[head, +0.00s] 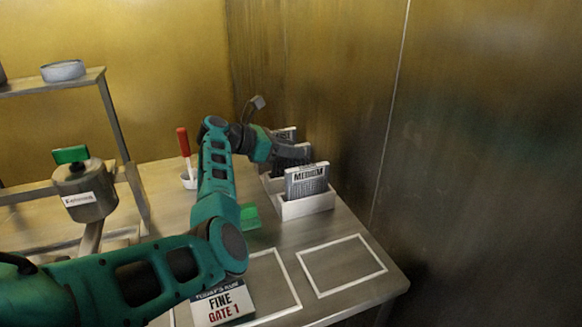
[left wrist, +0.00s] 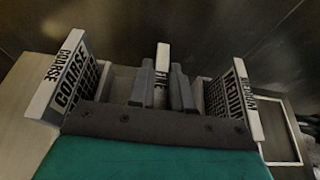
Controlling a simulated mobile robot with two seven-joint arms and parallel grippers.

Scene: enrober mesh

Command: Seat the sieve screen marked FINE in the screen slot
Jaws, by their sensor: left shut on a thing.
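The FINE screen (left wrist: 162,62) shows edge-on in the left wrist view, between the two fingers of my left gripper (left wrist: 162,88). The gripper is shut on it, and it stands in the middle of the white rack. In the head view my left gripper (head: 290,150) reaches over the white rack (head: 308,206) at the back right of the table and hides most of the FINE screen. The MEDIUM screen (head: 307,180) stands upright at the rack's near end. The COARSE screen (left wrist: 70,85) stands at the other end. I cannot make out the screen slot. My right gripper is not in view.
A card reading FINE GATE 1 (head: 222,304) lies at the table front. A red-handled tool (head: 184,143) stands behind my arm. A labelled metal pot (head: 86,191) is at left. A metal wall (head: 480,150) bounds the right.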

